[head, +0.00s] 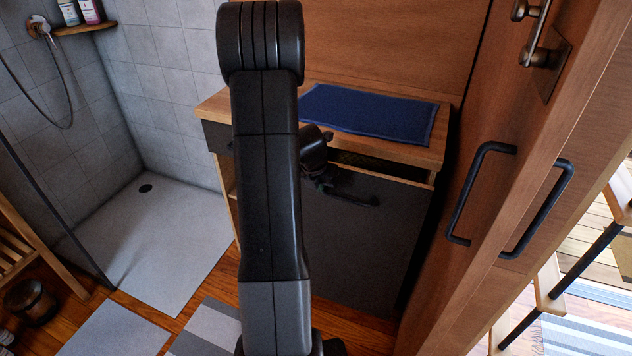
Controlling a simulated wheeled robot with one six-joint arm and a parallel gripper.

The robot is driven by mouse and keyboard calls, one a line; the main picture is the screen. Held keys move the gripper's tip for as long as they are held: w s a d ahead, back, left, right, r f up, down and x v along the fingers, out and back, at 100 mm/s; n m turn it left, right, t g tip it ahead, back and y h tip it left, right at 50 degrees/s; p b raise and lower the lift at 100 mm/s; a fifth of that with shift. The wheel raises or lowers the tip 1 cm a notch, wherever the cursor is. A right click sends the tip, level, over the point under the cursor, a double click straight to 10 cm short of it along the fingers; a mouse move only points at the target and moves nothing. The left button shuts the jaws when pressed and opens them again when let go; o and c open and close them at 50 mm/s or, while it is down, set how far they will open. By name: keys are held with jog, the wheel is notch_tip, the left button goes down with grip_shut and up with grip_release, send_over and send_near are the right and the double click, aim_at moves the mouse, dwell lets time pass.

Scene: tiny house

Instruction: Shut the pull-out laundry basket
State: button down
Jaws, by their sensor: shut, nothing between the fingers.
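The pull-out laundry basket (362,250) has a dark grey front panel under a wooden counter (420,150). It stands partly open: a dark gap shows between its top edge and the counter. How far it is out is hard to judge. My gripper (326,184) is shut and empty, close to the upper left part of the front panel. A thin black bar by the fingers may be the basket's handle; I cannot tell whether they touch. My arm hides the left part of the cabinet.
A blue towel (368,114) lies on the counter. A wooden door or cupboard with black handles (482,190) stands close on the right. A grey tiled shower (160,240) is on the left, with striped mat (205,328) on the floor.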

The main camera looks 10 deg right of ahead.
jog(key=shift+w+d+p, duration=0.7)
jog(key=shift+w+p, duration=0.15)
jog(key=shift+w, duration=0.2)
jog(key=shift+w+d+p, duration=0.7)
jog(key=shift+w+p, duration=0.1)
jog(key=shift+w, duration=0.25)
